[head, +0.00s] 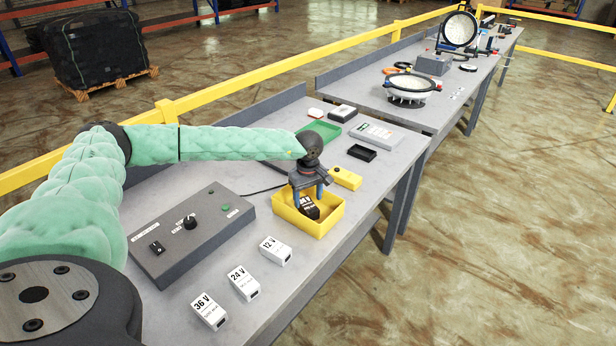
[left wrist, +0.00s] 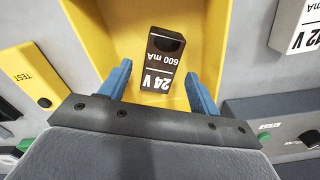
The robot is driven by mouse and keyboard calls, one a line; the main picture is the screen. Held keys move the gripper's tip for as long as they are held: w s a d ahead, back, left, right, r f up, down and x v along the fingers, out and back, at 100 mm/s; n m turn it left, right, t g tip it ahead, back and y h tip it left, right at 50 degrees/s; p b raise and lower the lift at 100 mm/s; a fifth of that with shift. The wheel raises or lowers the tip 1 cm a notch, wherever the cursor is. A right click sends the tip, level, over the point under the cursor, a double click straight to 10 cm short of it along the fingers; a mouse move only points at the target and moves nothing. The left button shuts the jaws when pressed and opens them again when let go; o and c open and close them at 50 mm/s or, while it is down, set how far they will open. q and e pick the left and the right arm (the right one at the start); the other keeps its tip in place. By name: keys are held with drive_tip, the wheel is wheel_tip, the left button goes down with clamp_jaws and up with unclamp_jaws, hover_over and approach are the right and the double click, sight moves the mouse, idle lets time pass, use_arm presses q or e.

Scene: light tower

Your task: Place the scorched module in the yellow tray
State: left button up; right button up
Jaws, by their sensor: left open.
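The yellow tray (head: 322,222) stands on the near bench; its yellow inside fills the middle of the left wrist view (left wrist: 108,40). A dark module (head: 310,208) lies in the tray. In the left wrist view the module (left wrist: 163,62) is black and reads 24 V, 600 mA. My left gripper (head: 312,196) is over the tray with its blue fingers pointing down. In the left wrist view the fingers of the left gripper (left wrist: 160,85) are spread, with the module between and just beyond them, apart from both. My right gripper is not in view.
White modules marked 36 V (head: 209,311), 24 V (head: 243,284) and 12 V (head: 275,251) stand at the bench's front. A grey control box (head: 190,236) is left of the tray. A yellow tester (head: 345,178), black tray (head: 362,153) and green tray (head: 322,130) lie beyond.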

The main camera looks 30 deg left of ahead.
sight(308, 205)
use_arm(q)
wheel_tip(308, 205, up, 10)
drive_tip(key=b, duration=0.3)
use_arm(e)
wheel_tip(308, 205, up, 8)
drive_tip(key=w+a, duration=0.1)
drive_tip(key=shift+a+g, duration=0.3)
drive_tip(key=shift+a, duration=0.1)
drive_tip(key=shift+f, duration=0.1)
